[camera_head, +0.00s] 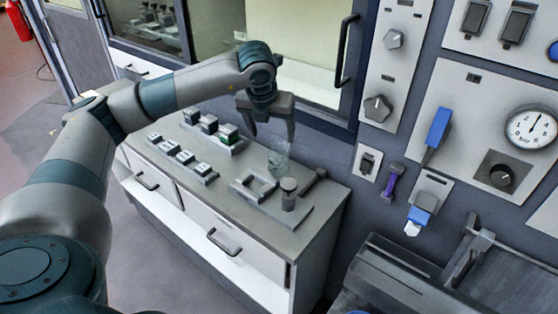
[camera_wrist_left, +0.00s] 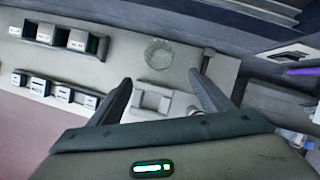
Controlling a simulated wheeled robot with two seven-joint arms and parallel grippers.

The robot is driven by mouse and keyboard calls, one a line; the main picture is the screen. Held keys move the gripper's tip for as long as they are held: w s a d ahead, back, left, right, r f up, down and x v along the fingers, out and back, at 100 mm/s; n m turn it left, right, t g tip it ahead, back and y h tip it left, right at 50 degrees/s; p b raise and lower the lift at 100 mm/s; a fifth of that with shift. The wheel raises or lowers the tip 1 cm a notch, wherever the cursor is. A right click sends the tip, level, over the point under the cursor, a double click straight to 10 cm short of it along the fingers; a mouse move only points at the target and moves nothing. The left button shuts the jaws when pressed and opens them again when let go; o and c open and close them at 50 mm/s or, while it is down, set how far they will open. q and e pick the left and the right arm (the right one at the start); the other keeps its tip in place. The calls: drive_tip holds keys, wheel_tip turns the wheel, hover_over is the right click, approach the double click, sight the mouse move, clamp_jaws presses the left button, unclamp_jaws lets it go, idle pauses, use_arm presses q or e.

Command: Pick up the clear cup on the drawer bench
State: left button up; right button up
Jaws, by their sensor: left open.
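The clear cup (camera_head: 279,160) stands on the drawer bench (camera_head: 238,213), near its back edge against the wall. It is see-through and faint. In the left wrist view the cup (camera_wrist_left: 158,54) shows as a round clear shape beyond the fingertips, roughly between their lines. My left gripper (camera_head: 268,130) is open and empty, pointing down just above and slightly left of the cup in the head view. Its two fingers also show in the left wrist view (camera_wrist_left: 160,80). I see no contact with the cup. My right gripper is not in view.
A grey square holder (camera_head: 252,187) and a post with a round top (camera_head: 288,192) stand close in front of the cup. Two racks of small labelled blocks (camera_head: 183,158) sit to the left. A wall panel with knobs (camera_head: 378,107) and a cabinet door handle (camera_head: 345,50) are behind.

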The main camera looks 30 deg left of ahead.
sight(279, 160)
use_arm(q)
drive_tip(key=p+x, duration=0.5)
drive_tip(key=x, duration=0.6)
drive_tip(key=shift+w, duration=0.15)
drive_tip(key=shift+w+f, duration=0.1)
drive_tip(key=shift+f, duration=0.3)
drive_tip(key=shift+w+a+f+p, duration=0.1)
drive_tip(key=shift+w+f+p, duration=0.15)
drive_tip(key=shift+p, duration=0.25)
drive_tip(key=p+x, duration=0.2)
drive_tip(key=x, duration=0.1)
drive_tip(key=shift+w+f, duration=0.1)
drive_tip(key=shift+f, duration=0.1)
drive_tip(key=shift+w+f+p, duration=0.15)
drive_tip(key=shift+f+p, duration=0.15)
drive_tip(key=shift+f, duration=0.2)
